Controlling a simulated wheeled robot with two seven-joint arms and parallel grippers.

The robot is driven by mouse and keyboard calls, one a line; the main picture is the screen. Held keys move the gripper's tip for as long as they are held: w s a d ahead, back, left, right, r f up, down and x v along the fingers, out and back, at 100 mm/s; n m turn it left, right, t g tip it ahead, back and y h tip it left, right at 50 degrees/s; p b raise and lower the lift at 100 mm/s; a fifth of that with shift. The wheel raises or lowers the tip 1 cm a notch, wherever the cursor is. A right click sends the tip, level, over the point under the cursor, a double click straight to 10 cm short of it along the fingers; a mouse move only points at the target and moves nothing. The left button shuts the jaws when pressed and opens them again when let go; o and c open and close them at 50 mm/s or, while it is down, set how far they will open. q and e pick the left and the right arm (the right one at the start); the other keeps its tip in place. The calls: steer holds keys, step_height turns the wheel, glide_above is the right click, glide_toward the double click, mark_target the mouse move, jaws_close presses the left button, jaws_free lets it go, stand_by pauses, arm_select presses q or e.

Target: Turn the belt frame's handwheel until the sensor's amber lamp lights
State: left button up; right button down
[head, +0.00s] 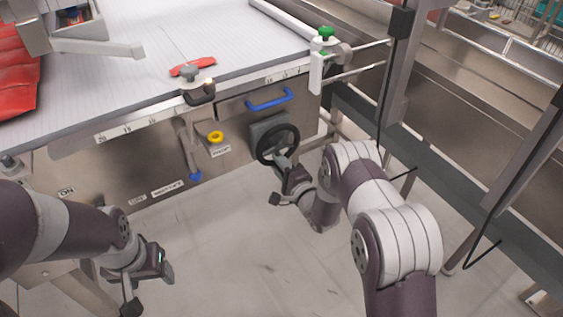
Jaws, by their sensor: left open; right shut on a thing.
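The black handwheel (262,147) is on a grey box on the front of the belt frame (243,168), below a blue handle. My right gripper (282,172) is at the wheel's lower rim, shut on the wheel; its fingertips are partly hidden. My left gripper (150,286) is open and empty above the floor at lower left.
A red flat piece (193,66) lies on the white belt (150,65); red packs (17,65) are at the left. A metal frame (440,140) stands at right. The floor in front is clear.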

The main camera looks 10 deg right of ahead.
stand_by(0.5)
steer(key=c, duration=1)
jaws_free()
steer(key=p+v, duration=0.2)
steer(key=v, duration=1)
steer(key=shift+s+p, duration=0.4)
